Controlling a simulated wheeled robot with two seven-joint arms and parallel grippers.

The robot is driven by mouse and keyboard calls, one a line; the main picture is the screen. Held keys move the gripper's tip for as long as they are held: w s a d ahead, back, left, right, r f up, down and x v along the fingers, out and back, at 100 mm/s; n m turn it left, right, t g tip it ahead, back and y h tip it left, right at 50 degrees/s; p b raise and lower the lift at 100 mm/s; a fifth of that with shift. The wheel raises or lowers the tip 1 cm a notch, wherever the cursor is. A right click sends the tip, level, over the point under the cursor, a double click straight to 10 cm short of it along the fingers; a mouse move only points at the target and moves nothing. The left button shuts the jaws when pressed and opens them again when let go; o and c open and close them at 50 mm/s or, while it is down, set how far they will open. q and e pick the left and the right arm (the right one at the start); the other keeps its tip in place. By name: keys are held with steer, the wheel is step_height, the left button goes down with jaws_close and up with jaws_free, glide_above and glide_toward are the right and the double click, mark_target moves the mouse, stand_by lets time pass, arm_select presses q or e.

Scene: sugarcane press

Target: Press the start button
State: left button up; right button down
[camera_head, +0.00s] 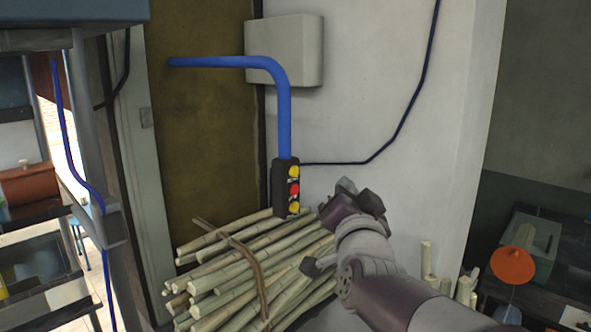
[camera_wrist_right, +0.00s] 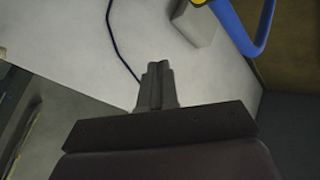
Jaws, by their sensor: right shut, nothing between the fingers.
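A black control box (camera_head: 285,188) hangs at the lower end of a blue pipe, in the middle of the head view. Its face has a yellow button (camera_head: 293,171) at the top, a red button (camera_head: 294,188) in the middle and another yellow button (camera_head: 294,207) at the bottom. I cannot read which one is start. My right gripper (camera_head: 362,197) is to the right of the box, apart from it, and shut with nothing in it. The right wrist view shows its closed fingers (camera_wrist_right: 157,85) against the pale wall. My left gripper is not in view.
A tied bundle of sugarcane (camera_head: 250,262) lies below the box. The blue pipe (camera_head: 284,110) bends up and left past a grey wall box (camera_head: 290,50). A pale wall (camera_head: 375,95) stands behind. More upright canes (camera_head: 427,260) are right of my arm.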

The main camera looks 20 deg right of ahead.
mark_target(294, 172)
steer(key=w+a+p, duration=0.3)
steer(key=w, duration=0.4)
steer(key=shift+a, duration=0.15)
steer(key=shift+r, duration=0.1)
stand_by(0.3)
steer(key=shift+w, duration=0.1)
stand_by(1.4)
steer(key=shift+w+a, duration=0.15)
steer(key=shift+w, duration=0.2)
